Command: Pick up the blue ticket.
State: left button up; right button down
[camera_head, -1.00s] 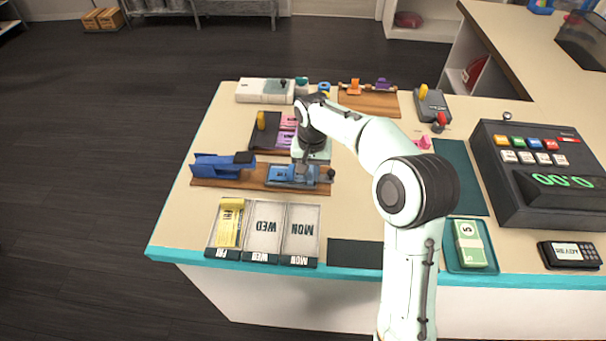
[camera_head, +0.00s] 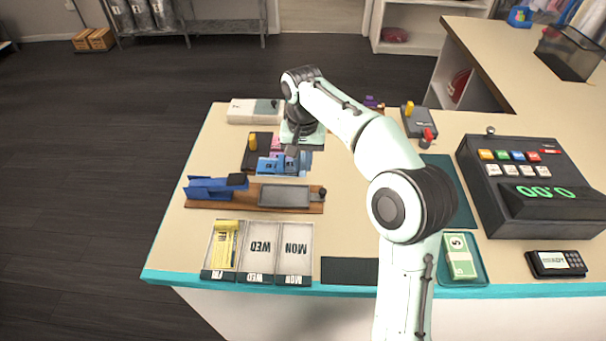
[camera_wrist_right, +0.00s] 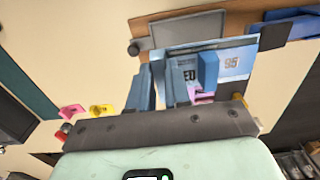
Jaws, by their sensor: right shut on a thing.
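The blue ticket (camera_head: 276,166) is held up off the counter, just behind the grey tray (camera_head: 284,196) of the wooden board. My right gripper (camera_head: 291,154) is shut on it; the wrist and hand partly cover the fingertips. In the right wrist view the printed blue ticket (camera_wrist_right: 236,62) shows large beside the fingers of my right gripper (camera_wrist_right: 170,78), with part of its lettering and a "95" visible. The grey tray is bare. My left gripper is not in view.
A blue stapler-like tool (camera_head: 212,187) sits at the board's left end. In front are day trays, with a yellow ticket (camera_head: 226,246) in the left one. A dark holder (camera_head: 256,150) with pink tickets stands behind. A cash register (camera_head: 530,185) fills the right side.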

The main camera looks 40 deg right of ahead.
notch_tip(320, 180, up, 7)
jog(key=shift+w+r+p, duration=0.1)
jog(key=shift+r+p, duration=0.1)
jog(key=shift+p, duration=0.65)
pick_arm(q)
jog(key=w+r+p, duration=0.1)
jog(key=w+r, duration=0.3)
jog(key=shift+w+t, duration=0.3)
pick_arm(e)
jog(key=shift+r, duration=2.85)
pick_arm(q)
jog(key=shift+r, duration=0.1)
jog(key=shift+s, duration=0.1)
